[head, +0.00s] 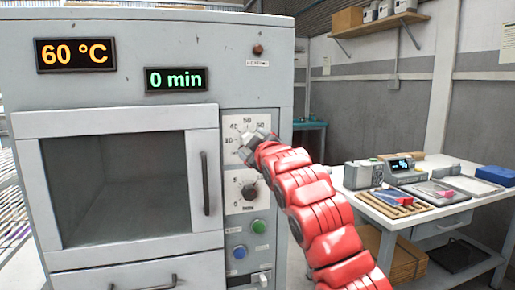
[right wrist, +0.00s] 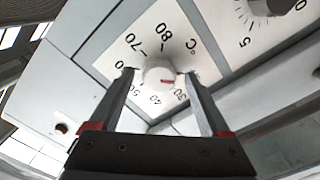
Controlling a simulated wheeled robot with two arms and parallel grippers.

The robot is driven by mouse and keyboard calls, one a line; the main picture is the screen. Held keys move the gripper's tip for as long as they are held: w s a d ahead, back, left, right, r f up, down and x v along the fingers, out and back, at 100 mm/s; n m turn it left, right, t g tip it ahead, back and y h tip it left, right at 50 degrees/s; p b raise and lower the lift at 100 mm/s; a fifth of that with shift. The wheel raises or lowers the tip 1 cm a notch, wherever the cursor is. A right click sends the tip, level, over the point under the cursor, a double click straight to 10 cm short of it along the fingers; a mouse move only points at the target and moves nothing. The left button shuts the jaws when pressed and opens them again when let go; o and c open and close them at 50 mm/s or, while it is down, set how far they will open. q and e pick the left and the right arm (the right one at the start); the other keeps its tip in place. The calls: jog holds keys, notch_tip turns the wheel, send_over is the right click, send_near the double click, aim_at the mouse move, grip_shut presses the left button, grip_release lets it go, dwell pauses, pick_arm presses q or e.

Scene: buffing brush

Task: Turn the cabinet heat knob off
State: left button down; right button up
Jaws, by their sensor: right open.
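The grey cabinet (head: 165,20) shows 60 °C on its orange display (head: 76,55). Its heat knob (right wrist: 159,74) is a light round knob on a white dial marked in °C. A red mark on the knob points towards the side of the 30 in the right wrist view. My right gripper (head: 252,145) is at this dial; it also shows in the right wrist view (right wrist: 158,76). Its jaws are open, with one finger on each side of the knob. I cannot tell whether they touch it. In the head view the gripper hides the knob. My left gripper is out of view.
A second, dark knob (head: 249,192) sits below on its own dial. Under it are a green button (head: 258,226) and a blue button (head: 239,252). The door handle (head: 205,183) stands out left of the dials. A white worktable (head: 375,213) with tools is at right.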

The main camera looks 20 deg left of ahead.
jog(key=b+v, duration=0.4)
jog(key=v, duration=1.3)
jog(key=shift+d, duration=0.2)
jog(key=shift+s, duration=0.1)
